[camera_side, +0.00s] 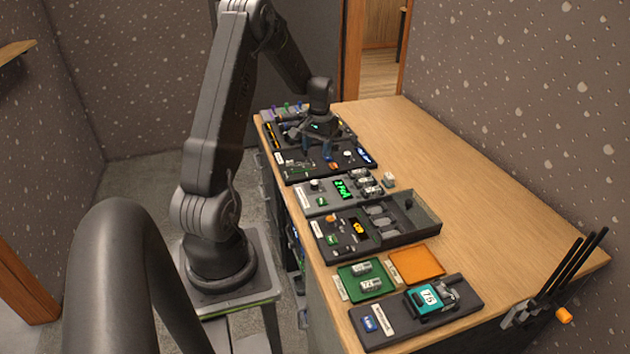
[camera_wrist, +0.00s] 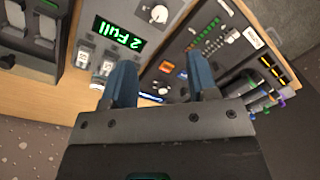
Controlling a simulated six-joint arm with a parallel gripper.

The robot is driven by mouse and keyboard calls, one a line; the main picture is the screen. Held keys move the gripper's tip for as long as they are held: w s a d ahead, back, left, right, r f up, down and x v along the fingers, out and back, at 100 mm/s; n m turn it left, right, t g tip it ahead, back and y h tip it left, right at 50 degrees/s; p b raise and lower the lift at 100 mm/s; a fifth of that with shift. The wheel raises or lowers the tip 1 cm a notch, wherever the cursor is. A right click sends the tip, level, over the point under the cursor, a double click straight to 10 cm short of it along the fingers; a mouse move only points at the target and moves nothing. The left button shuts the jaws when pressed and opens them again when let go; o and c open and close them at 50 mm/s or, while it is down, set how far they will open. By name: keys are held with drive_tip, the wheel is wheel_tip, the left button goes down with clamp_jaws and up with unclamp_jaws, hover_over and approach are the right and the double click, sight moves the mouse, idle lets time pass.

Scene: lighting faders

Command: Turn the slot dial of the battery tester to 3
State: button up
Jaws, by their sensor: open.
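The battery tester is a grey panel with a green display (camera_side: 343,188) in the side view; the display (camera_wrist: 118,34) reads "2 Full" in the wrist view. Its white slot dial (camera_side: 315,184) is near the panel's far left corner and shows at the top of the wrist view (camera_wrist: 160,13). I cannot read the pointer mark on the dial. Several batteries (camera_side: 366,181) sit at the tester's right end. My gripper (camera_side: 317,150) is open and empty, over the dark panel beyond the tester. Its blue fingers (camera_wrist: 160,65) point down, apart from the dial.
The dark panel (camera_wrist: 205,75) under my gripper has green lights, white knobs and an orange button. Nearer stand a dark tray unit (camera_side: 413,207), a green tray (camera_side: 350,289), an orange tray (camera_side: 415,264) and a board with a teal device (camera_side: 430,298). The table's right side is clear.

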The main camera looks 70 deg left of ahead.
sight(315, 182)
drive_tip(key=f, duration=1.2)
drive_tip(key=shift+s+a+f, duration=0.25)
drive_tip(key=c, duration=0.9)
